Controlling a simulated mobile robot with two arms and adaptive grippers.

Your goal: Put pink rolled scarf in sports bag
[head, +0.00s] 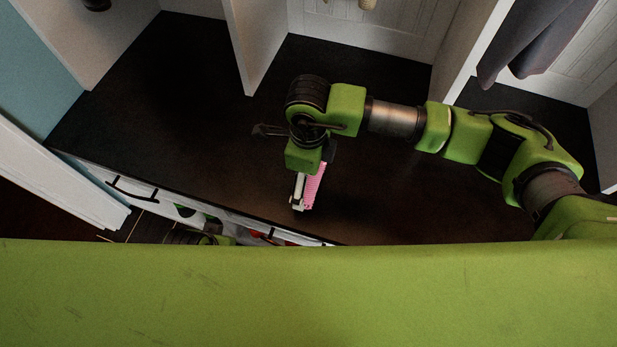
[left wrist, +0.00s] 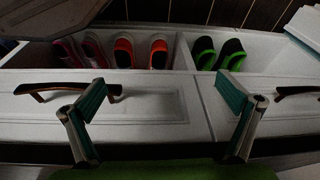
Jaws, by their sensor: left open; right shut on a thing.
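The pink rolled scarf (head: 314,188) is in the head view, over the dark bench top near its front edge. My right gripper (head: 304,198) reaches in from the right and is shut on the scarf. Part of the scarf is hidden by the gripper, and I cannot tell whether it touches the bench. My left gripper (left wrist: 162,112) is open and empty in the left wrist view, in front of white drawer fronts. I see no sports bag in either view.
The dark bench top (head: 180,110) is mostly bare, with white upright dividers (head: 243,50) behind. Dark clothing (head: 535,40) hangs at the upper right. In the left wrist view, drawer handles (left wrist: 66,88) stick out, and several shoes (left wrist: 124,52) sit in cubbies.

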